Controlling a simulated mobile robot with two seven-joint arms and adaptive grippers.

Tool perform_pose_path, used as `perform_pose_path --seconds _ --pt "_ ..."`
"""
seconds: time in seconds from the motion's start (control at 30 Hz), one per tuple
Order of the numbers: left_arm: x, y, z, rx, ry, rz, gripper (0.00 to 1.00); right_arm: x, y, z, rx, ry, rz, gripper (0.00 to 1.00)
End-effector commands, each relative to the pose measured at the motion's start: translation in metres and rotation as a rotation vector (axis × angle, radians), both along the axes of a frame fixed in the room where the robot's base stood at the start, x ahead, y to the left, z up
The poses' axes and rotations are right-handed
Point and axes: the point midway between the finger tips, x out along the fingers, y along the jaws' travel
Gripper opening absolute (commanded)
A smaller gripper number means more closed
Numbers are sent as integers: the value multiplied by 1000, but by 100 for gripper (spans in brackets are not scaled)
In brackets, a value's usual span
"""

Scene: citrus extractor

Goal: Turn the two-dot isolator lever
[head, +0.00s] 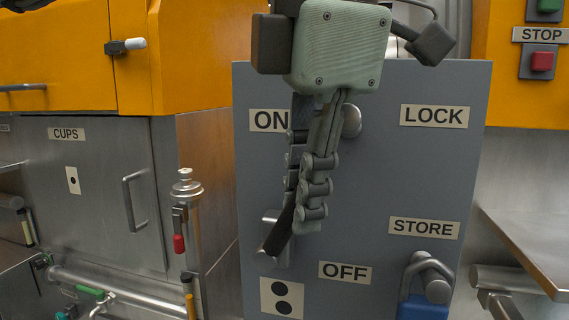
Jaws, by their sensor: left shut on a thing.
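The grey isolator panel (390,185) stands in front of me, with a two-dot plate (282,298) at its lower left. A metal lever part (269,224) shows just above that plate. My left gripper (287,235) reaches down over the panel's left side, its fingers shut at the lever. The fingers hide most of the lever, so its exact angle is unclear. The ON label (269,121) is above, partly covered by the gripper. The OFF label (345,272) is to the lower right of the fingertips. My right gripper is not in view.
A blue padlock (424,308) hangs on a metal hook under the STORE label (424,228). A round metal peg (351,121) sticks out left of the LOCK label (434,116). A steel CUPS cabinet (100,190) is at left, a metal shelf (525,245) at right.

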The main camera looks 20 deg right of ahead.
Motion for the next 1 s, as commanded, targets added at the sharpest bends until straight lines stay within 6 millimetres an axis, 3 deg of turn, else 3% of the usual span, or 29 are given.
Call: perform_pose_path --seconds 0.37,0.4,0.57,0.87,1.0 --pt "-1 -2 -1 21 -17 0 0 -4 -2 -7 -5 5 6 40" --pt "-1 -2 -1 21 -17 0 18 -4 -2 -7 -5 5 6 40" --pt "-1 -2 -1 21 -16 0 37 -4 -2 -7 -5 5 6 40" --pt "-1 -2 0 22 -16 1 37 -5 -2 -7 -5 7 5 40" --pt "-4 -2 14 20 -19 1 37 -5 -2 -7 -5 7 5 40"
